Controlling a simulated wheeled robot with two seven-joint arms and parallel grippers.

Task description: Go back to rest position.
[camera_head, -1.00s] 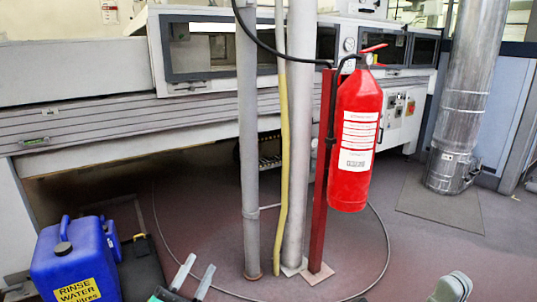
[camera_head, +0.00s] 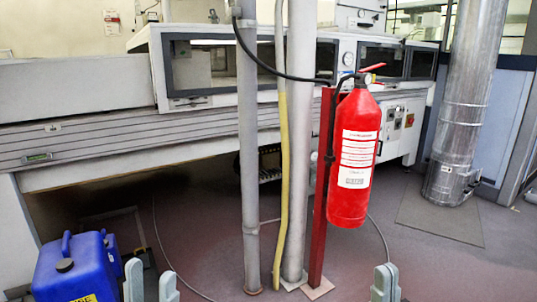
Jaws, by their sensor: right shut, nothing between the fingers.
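My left gripper (camera_head: 151,284) is at the bottom left of the head view, fingers pointing up with a gap between them. It is open and nothing shows between the fingertips. My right gripper (camera_head: 385,283) is at the bottom, right of centre, upright, with its fingers together and empty. Both grippers are cut off by the lower picture edge, so most of the arms is hidden. Neither is seen touching anything.
A blue water container (camera_head: 75,272) stands at lower left, close to my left gripper. Grey pipes (camera_head: 249,170), a yellow hose (camera_head: 283,170) and a red fire extinguisher (camera_head: 354,160) on a red post stand ahead. The tunnel machine (camera_head: 100,140) spans the back. Dark floor (camera_head: 450,265) is clear at right.

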